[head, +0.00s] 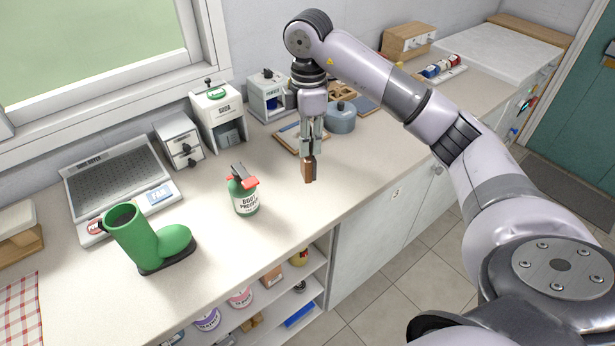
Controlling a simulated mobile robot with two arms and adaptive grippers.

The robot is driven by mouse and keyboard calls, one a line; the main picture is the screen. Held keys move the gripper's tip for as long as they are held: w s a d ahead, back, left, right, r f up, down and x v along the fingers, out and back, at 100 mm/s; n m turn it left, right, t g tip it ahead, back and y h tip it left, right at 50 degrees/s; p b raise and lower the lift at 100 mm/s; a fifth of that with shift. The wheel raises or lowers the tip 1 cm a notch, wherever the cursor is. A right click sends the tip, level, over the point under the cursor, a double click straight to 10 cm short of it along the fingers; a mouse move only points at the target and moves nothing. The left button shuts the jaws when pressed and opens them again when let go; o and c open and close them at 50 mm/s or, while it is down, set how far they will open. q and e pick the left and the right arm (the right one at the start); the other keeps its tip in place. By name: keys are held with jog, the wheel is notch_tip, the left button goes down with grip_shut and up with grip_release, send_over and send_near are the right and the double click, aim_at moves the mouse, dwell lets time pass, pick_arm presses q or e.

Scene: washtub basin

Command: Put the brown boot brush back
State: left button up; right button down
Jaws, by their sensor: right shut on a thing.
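My right gripper (311,148) points down over the counter and is shut on the brown boot brush (309,170). The brush hangs below the fingers, to the right of the spray bottle; whether it touches the counter I cannot tell. The green spray bottle (244,194) with a red and dark top stands upright on the counter. A green boot (150,241) stands upright at the left front. My left gripper does not show.
A grey draining tray (120,180) lies at the left. A SODA dispenser (217,118), small white drawers (179,141), a POWDER dispenser (267,95) and a blue-grey pot (340,118) stand along the back. A wooden-edged board (289,141) lies behind the gripper. The counter front between bottle and edge is clear.

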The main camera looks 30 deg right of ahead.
aim_at(308, 160)
notch_tip(308, 160, down, 6)
jog(key=shift+f+p, duration=0.1)
jog(key=shift+p, duration=0.55)
notch_tip(308, 160, down, 4)
jog(key=shift+f+p, duration=0.25)
jog(key=shift+p, duration=0.3)
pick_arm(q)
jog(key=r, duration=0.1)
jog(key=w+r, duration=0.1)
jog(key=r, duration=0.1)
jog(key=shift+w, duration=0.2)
pick_arm(e)
jog(key=shift+f, duration=0.2)
jog(key=c, duration=1.4)
grip_release()
jog(key=shift+c, duration=0.2)
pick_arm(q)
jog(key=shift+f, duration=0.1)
pick_arm(e)
jog(key=shift+r, duration=0.1)
